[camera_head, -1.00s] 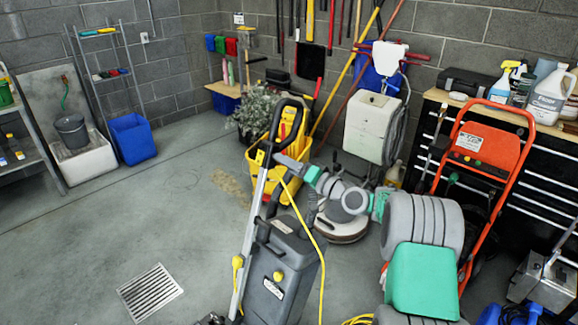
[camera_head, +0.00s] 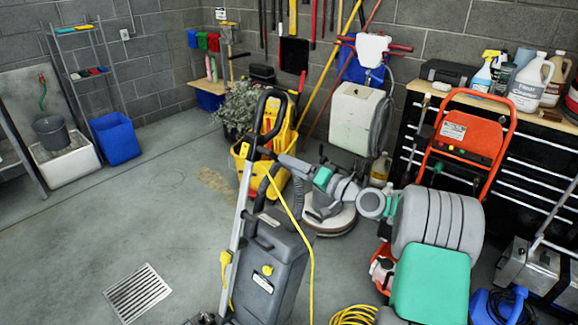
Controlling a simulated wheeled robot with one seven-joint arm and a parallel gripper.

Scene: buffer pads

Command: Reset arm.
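My arm crosses the right half of the head view, with grey ribbed links and green covers. It reaches left from the bottom right, over the floor machine's round base (camera_head: 330,218). My gripper (camera_head: 284,160) is at the thin grey far end, close to the upright handle (camera_head: 247,185) of the grey upright machine (camera_head: 270,265). The fingers are too small and too mixed with the handle and yellow bucket behind to make out. I cannot tell whether they touch anything or hold anything.
A yellow mop bucket (camera_head: 241,153) stands behind the gripper. An orange-framed cart (camera_head: 470,137) and black tool cabinet (camera_head: 540,175) stand right. A yellow cord (camera_head: 301,222) hangs over the grey machine and lies coiled below. The floor at left is open around a drain grate (camera_head: 138,293).

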